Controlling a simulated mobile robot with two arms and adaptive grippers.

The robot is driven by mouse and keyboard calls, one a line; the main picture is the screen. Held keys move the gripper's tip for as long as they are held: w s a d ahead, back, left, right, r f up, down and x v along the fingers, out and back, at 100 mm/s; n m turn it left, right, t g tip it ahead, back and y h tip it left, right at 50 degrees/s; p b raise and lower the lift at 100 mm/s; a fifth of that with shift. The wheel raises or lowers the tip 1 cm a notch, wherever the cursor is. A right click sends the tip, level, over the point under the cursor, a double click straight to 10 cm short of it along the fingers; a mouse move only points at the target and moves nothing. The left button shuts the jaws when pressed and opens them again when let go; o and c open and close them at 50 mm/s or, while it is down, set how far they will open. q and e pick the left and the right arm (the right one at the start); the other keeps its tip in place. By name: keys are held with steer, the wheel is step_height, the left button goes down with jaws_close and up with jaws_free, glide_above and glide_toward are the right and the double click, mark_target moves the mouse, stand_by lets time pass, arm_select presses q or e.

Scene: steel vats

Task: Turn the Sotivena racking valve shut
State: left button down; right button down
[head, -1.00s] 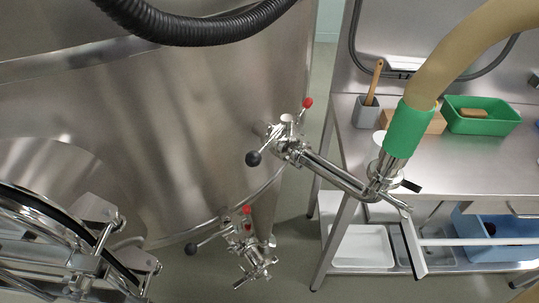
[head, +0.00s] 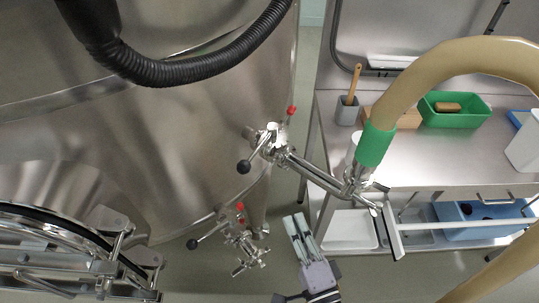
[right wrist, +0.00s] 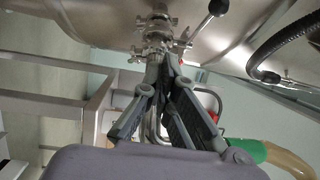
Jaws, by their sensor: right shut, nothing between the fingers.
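Two steel valves sit on the big vat (head: 150,130), and I see no name on either. The upper valve (head: 270,140) has a black-ball lever (head: 244,167) pointing down-left, a red-ball lever (head: 291,110) pointing up, and a steel pipe (head: 315,172) running right to a hose. The lower valve (head: 240,238) has its own black-ball lever (head: 193,243) and red knob. My right gripper (head: 295,222) is shut and empty, below the pipe and right of the lower valve, apart from both levers. In the right wrist view its fingers point at steel fittings (right wrist: 155,45) with a black-ball lever (right wrist: 218,8).
A beige hose (head: 420,70) with a green cuff (head: 375,146) arches over the steel bench (head: 440,165) at right. A black corrugated hose (head: 170,73) hangs across the vat top. A vat hatch (head: 70,250) is at lower left. Floor shows between vat and bench.

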step_height(320, 180, up, 5)
steer(key=m, duration=0.2)
steer(key=p, duration=0.4)
glide_toward(255, 152)
steer(key=w+d+f, duration=0.1)
steer(key=w+d, duration=0.3)
steer(key=w, duration=0.1)
steer(key=shift+t+h, duration=0.3)
steer(key=shift+t, duration=0.1)
steer(key=a, duration=0.1)
steer(key=w+a, duration=0.1)
steer(key=w+a+p, duration=0.1)
steer(key=shift+a, duration=0.4)
steer(key=shift+w+a+p, duration=0.15)
steer(key=shift+a+p, duration=0.15)
steer(key=shift+a, duration=0.6)
steer(key=shift+f, duration=0.1)
